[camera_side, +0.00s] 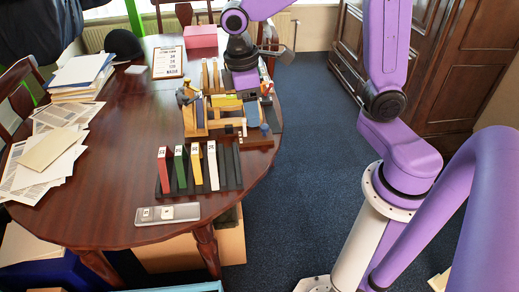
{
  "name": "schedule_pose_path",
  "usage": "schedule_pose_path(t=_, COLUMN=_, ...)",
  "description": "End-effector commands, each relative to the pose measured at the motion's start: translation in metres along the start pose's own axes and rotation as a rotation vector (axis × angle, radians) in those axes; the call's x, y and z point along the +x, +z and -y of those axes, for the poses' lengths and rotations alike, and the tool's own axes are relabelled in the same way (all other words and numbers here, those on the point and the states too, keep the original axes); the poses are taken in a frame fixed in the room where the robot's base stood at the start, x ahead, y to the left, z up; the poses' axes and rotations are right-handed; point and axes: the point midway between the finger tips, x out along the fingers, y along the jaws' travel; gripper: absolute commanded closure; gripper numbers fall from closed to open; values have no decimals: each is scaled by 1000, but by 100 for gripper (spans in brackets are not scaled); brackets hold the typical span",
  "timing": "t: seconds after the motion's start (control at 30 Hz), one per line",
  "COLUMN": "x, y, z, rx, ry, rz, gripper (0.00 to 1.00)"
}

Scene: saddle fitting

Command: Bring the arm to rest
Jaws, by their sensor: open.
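My purple arm reaches in from the right. My gripper (246,92) hangs at the right side of a wooden fixture (199,122) on the dark oval table (105,205). The fixture has yellow and dark parts and stands near the table's right edge. The gripper's fingers are small and partly merge with the fixture behind them. They are open and nothing shows held between them. I cannot tell whether they touch the fixture.
A black rack (228,168) with red, green, yellow and white upright plates stands in front of the fixture. A grey tray (166,214) lies nearer. Papers (45,160) and books (82,75) lie left, a pink box (200,36) behind. The table's centre left is clear.

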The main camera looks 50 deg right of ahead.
Motion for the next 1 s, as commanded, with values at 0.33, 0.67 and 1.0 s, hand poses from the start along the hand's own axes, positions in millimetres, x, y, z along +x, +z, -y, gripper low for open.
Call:
schedule_pose_path(t=0.33, x=7, y=83, z=83, rx=-188, ry=-3, rz=-103, gripper=40)
schedule_pose_path(t=0.67, x=24, y=140, z=115, rx=-296, ry=-20, rz=-156, gripper=40)
schedule_pose_path(t=1.0, x=25, y=144, z=117, rx=-304, ry=-22, rz=-159, gripper=40)
